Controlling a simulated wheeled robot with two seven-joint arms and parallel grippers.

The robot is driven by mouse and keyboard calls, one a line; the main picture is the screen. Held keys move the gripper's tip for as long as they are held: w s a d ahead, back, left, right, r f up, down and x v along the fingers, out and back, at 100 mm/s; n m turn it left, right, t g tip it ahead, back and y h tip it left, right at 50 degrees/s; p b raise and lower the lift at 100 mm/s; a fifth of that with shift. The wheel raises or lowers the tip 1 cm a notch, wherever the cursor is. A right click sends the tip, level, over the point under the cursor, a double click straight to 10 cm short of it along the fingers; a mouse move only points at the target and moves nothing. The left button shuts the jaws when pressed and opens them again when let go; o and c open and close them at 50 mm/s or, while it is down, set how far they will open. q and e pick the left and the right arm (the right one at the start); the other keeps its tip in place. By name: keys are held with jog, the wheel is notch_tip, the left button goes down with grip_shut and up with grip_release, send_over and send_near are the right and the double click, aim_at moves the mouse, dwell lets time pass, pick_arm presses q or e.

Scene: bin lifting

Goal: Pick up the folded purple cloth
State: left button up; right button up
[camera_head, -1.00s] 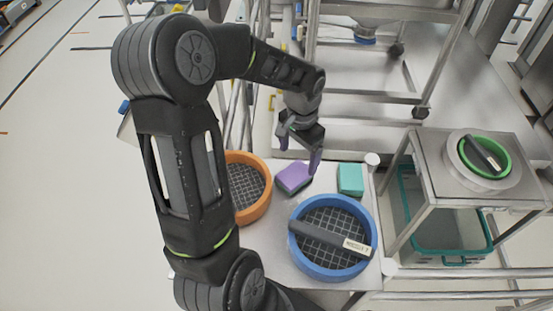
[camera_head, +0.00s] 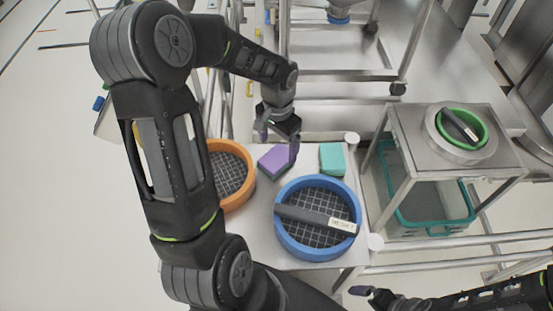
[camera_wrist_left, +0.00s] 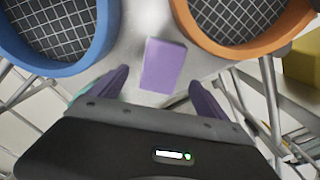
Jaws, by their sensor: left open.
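The folded purple cloth (camera_head: 272,159) lies on the metal cart top between the orange and blue round bins. It also shows in the left wrist view (camera_wrist_left: 163,66) as a small purple block. My left gripper (camera_head: 279,147) is open and empty just above the cloth. In the left wrist view its two purple fingertips (camera_wrist_left: 160,80) stand on either side of the cloth's near end, with gaps to both. My right gripper (camera_head: 374,294) shows dark at the bottom edge, away from the cloth; its opening is unclear.
An orange-rimmed bin (camera_head: 245,161) stands left of the cloth and a blue-rimmed bin (camera_head: 283,228) with a dark labelled bar stands in front. A folded teal cloth (camera_head: 333,158) lies right. A side table (camera_head: 500,160) holds a green-rimmed bin (camera_head: 483,128).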

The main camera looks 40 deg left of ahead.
aim_at(278, 156)
pick_arm(q)
notch_tip(278, 156, down, 5)
jog(key=shift+w+a+p, duration=0.1)
jog(key=shift+p, duration=0.45)
jog(key=c, duration=1.4)
jog(key=shift+r, duration=0.1)
jog(key=shift+c, duration=0.2)
notch_tip(278, 156, up, 10)
jog(key=b, duration=0.1)
dwell(0.8)
